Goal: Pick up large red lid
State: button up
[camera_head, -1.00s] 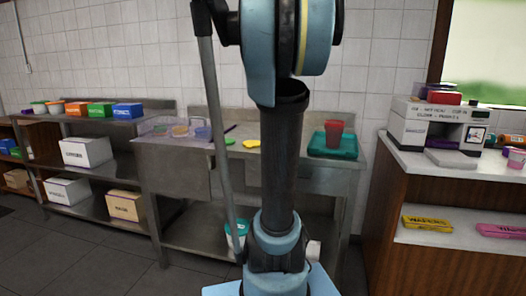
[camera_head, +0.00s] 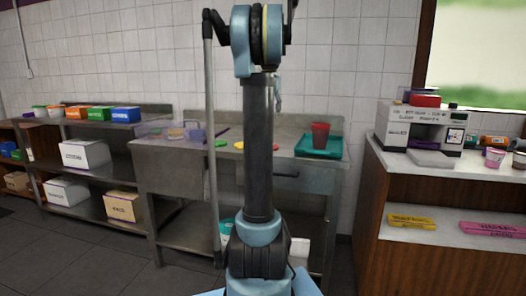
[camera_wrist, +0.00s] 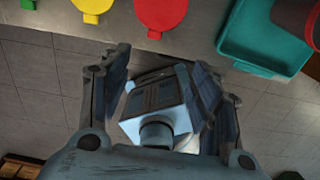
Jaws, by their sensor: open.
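The large red lid (camera_wrist: 161,12) is a flat red disc with a small tab. It lies on the steel table at the top of the wrist view, partly cut off by the frame edge. In the head view the red lid (camera_head: 276,147) shows only as a sliver beside my arm. A yellow lid (camera_wrist: 91,6) and a green lid (camera_wrist: 29,4) lie to its left in the wrist view. My gripper (camera_wrist: 160,62) is open and empty, with its fingers spread below the red lid in that view and apart from it.
A teal tray (camera_head: 309,153) with a red cup (camera_head: 320,135) stands right of the lids. Clear containers (camera_head: 160,130) stand at the left of the steel table (camera_head: 170,180). A wooden counter (camera_head: 400,160) with a machine is at the right.

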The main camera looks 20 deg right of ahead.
jog(key=f, duration=0.5)
jog(key=a+f, duration=0.1)
jog(key=f, duration=1)
jog(key=shift+w+a+f, duration=0.15)
jog(key=shift+a+f, duration=0.05)
jog(key=shift+f, duration=0.05)
jog(key=c, duration=1)
